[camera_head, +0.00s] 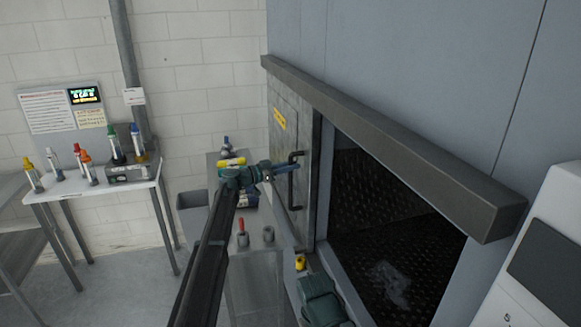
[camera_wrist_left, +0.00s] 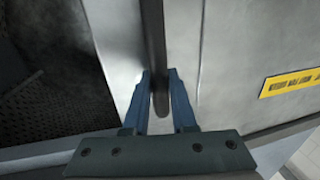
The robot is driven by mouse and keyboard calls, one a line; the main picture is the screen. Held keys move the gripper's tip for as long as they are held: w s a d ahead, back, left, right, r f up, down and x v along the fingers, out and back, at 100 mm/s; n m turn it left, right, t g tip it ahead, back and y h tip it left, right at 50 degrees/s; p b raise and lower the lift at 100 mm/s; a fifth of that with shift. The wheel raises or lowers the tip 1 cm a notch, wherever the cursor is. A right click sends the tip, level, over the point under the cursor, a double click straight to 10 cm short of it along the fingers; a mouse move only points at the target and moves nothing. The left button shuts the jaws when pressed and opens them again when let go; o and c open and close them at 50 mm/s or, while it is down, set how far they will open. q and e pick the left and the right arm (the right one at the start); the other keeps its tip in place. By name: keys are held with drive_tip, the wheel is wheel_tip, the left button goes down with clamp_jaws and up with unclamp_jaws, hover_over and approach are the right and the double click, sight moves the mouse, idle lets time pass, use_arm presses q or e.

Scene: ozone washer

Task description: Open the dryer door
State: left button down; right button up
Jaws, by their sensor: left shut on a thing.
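The dryer door (camera_head: 283,130) is a grey metal panel with a yellow label, under a long dark rail. It stands at the left of a dark opening (camera_head: 380,190), so the inside with its perforated dark surface shows. The door's dark bar handle (camera_head: 292,190) is on its face. My left gripper (camera_head: 284,170) is at the handle, its blue fingers on either side of the bar. In the left wrist view the fingers (camera_wrist_left: 160,95) are shut around the handle's bar (camera_wrist_left: 154,40), with the door (camera_wrist_left: 225,70) behind.
A dark rail (camera_head: 400,150) juts out above the opening. A small table (camera_head: 105,188) with several colored bottles stands at the left wall. A grey bench (camera_head: 250,275) with small items is below my left arm. A white machine (camera_head: 540,250) stands at the right.

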idle(0.3)
use_arm(q)
drive_tip(key=c, duration=0.7)
unclamp_jaws()
drive_tip(key=shift+c, duration=0.2)
drive_tip(key=v, duration=1.4)
